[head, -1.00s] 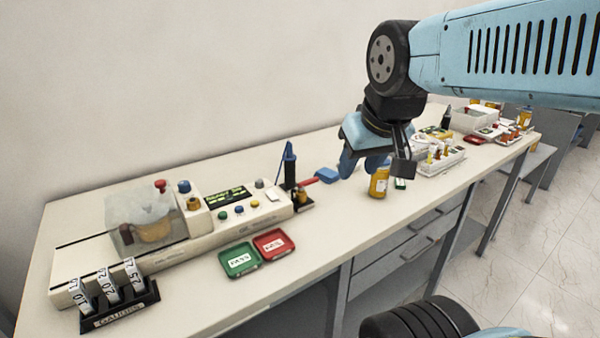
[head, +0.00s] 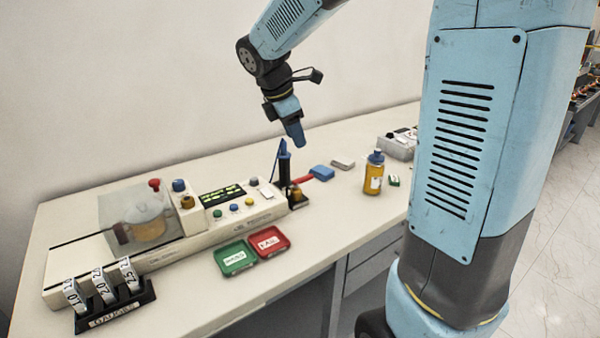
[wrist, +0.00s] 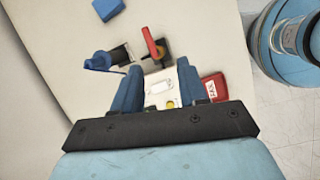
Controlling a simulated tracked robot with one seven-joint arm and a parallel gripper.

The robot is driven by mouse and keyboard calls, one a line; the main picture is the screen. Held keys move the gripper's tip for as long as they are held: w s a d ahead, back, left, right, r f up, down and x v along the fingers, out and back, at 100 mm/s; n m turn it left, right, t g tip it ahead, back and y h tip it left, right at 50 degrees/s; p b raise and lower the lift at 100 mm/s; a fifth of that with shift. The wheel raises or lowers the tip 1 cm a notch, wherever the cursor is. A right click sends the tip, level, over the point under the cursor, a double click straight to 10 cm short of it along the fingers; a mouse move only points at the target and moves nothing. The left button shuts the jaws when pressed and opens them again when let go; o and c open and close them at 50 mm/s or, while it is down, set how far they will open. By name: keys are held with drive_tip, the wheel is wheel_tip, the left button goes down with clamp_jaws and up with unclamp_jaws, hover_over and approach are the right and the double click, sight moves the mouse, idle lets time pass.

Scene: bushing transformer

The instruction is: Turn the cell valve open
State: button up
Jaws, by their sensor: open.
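A red lever handle (head: 303,180) on a small brass-coloured fitting (head: 294,194) stands at the right end of the white test machine (head: 244,213). The same red lever (wrist: 151,43) shows just beyond the fingertips in the wrist view. A clear-walled cell (head: 138,220) with a red knob (head: 154,184) on top sits at the machine's left. I cannot tell for certain which is the cell valve. My gripper (head: 294,138) is above the machine's right end, pointing down. Its two blue fingers (wrist: 160,84) are apart and empty in the wrist view.
A black post with a blue top (head: 284,158) stands close beside the lever. A blue block (head: 322,173) and an orange bottle (head: 373,174) are to the right. Green (head: 235,257) and red (head: 269,243) trays lie in front. A gauge rack (head: 116,310) is at front left.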

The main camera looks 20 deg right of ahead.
drive_tip(key=w+f+n, duration=0.1)
drive_tip(key=w+n, duration=0.1)
drive_tip(key=w, duration=0.1)
approach(305, 177)
drive_tip(key=shift+n+h, duration=0.3)
drive_tip(key=x, duration=0.8)
drive_tip(key=shift+w+a, duration=0.1)
drive_tip(key=shift+w, duration=0.05)
drive_tip(key=shift+f, duration=0.1)
clamp_jaws()
